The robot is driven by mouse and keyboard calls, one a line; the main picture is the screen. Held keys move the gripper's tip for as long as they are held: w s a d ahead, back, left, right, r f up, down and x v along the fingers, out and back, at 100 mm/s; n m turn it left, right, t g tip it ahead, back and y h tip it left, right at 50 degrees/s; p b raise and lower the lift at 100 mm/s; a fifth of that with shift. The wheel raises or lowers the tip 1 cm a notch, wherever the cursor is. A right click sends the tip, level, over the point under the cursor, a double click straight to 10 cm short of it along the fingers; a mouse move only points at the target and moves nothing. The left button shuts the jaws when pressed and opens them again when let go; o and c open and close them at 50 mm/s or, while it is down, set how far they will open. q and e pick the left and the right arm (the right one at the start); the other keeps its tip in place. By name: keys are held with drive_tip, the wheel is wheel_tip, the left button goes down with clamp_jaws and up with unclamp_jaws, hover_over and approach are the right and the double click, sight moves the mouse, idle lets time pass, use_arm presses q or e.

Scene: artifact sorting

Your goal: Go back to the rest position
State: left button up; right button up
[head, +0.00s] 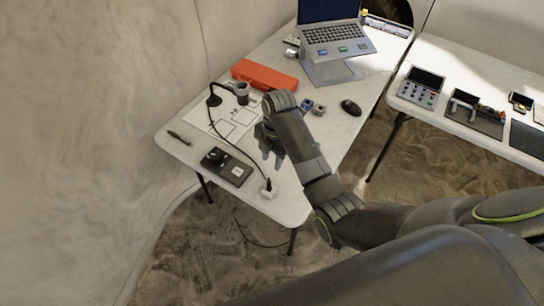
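My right arm comes in from the lower right and reaches over the near end of the left white table (290,205). My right gripper (270,156) hangs low over that table, pointing down, just right of the printed sheet. Its two fingers look parted, with nothing visible between them. The arm's wrist hides part of the tabletop behind it. My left gripper is not in view.
An orange-red box (265,75), a black desk lamp (214,99), a laptop (333,35), a mouse (351,107), a dark device (227,166) and a pen (179,138) are on this table. A second table (460,128) at right holds several devices.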

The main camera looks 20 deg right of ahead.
idle(0.3)
drive_tip(key=s+d+f+m+t+h, duration=0.1)
drive_tip(key=s+d+f+m, duration=0.1)
drive_tip(key=s+d+m, duration=0.35)
drive_tip(key=s+d+f+m+t, duration=0.1)
drive_tip(key=s+d+f+m, duration=0.15)
drive_tip(key=s+m, duration=0.55)
drive_tip(key=s+d+r+m+t+h, duration=0.1)
drive_tip(key=s+d+r+m, duration=0.2)
drive_tip(key=s+m, duration=0.35)
drive_tip(key=s+d+r+m+t+h, duration=0.1)
drive_tip(key=s+d+r+m, duration=0.25)
drive_tip(key=s, duration=0.65)
wheel_tip(320, 180, down, 28)
drive_tip(key=d+r+g+b, duration=0.1)
drive_tip(key=b, duration=0.2)
drive_tip(key=s+f+b, duration=0.1)
drive_tip(key=s+f, duration=0.6)
drive_tip(key=f, duration=0.2)
drive_tip(key=s+a+f+g+b, duration=0.1)
drive_tip(key=s+f+b, duration=0.1)
drive_tip(key=s+f, duration=0.6)
wheel_tip(320, 180, down, 2)
drive_tip(key=shift+a+f+y, duration=0.2)
drive_tip(key=shift+f+y, duration=0.05)
drive_tip(key=shift+y, duration=0.15)
